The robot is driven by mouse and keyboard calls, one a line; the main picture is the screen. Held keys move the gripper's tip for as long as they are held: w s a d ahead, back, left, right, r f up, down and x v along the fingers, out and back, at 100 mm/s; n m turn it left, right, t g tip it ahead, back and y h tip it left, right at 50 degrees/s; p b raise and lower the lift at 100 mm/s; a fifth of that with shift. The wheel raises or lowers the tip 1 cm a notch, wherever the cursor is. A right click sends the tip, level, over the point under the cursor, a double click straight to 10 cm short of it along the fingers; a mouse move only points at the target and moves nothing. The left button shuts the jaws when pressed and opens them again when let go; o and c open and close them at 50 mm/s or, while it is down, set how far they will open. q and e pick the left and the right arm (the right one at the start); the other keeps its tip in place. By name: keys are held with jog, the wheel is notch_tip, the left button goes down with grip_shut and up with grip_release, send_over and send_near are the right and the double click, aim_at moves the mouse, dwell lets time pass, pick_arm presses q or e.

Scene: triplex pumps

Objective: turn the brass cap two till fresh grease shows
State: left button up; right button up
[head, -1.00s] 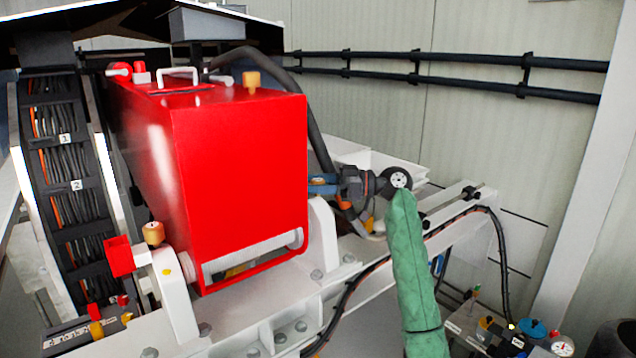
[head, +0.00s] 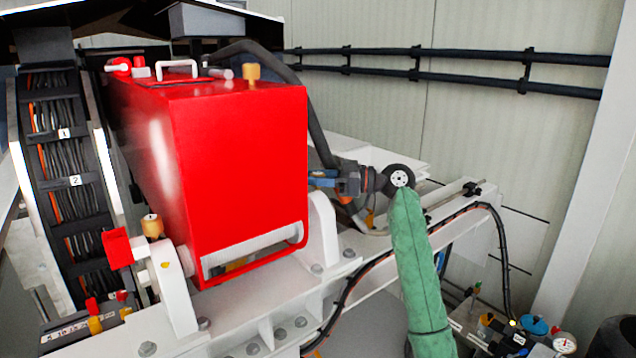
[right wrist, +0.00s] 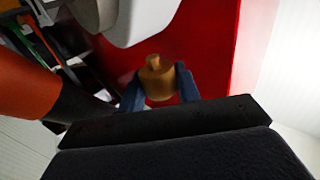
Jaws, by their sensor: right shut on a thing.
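A brass cap (right wrist: 158,80) sits between the two blue fingers of my right gripper (right wrist: 160,90) in the right wrist view, against a red surface. The fingers are shut on its sides. In the head view my right gripper (head: 324,179) reaches in at the right side of the red pump housing (head: 240,180), which hides the fingertips and the held cap. Two other brass caps show there: one at the lower left (head: 152,226) and one on top of the housing (head: 250,73). I cannot read a number on the held cap or make out grease. My left gripper is out of view.
A cable chain (head: 68,180) runs down the left. A dark hose (head: 310,120) passes behind my right gripper. White frame beams with bolts (head: 280,335) lie below. Gauges and fittings (head: 520,335) stand at the lower right. Black pipes (head: 450,75) run along the wall.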

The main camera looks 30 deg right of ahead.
jog(key=shift+s+f+m+t+h+b, duration=0.1)
jog(key=shift+m+t+h+b, duration=0.5)
jog(key=shift+m+t+h, duration=0.55)
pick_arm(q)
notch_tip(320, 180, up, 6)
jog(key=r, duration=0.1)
pick_arm(e)
jog(key=shift+m+t+h, duration=0.25)
jog(key=shift+t+h, duration=0.1)
jog(key=shift+h, duration=0.2)
jog(key=shift+m+h, duration=0.4)
jog(key=m+t+h+p, duration=0.1)
jog(key=m+h+p, duration=0.1)
jog(key=h, duration=0.1)
jog(key=m+t+h+p, duration=0.1)
jog(key=h, duration=0.1)
jog(key=shift+r+t, duration=0.3)
jog(key=m+h+p, duration=0.2)
jog(key=m+h, duration=0.1)
jog(key=shift+f+h, duration=0.1)
jog(key=shift+h, duration=0.3)
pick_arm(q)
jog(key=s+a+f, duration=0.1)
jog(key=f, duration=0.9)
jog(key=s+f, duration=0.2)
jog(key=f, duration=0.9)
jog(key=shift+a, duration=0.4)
pick_arm(e)
jog(key=shift+h, duration=0.4)
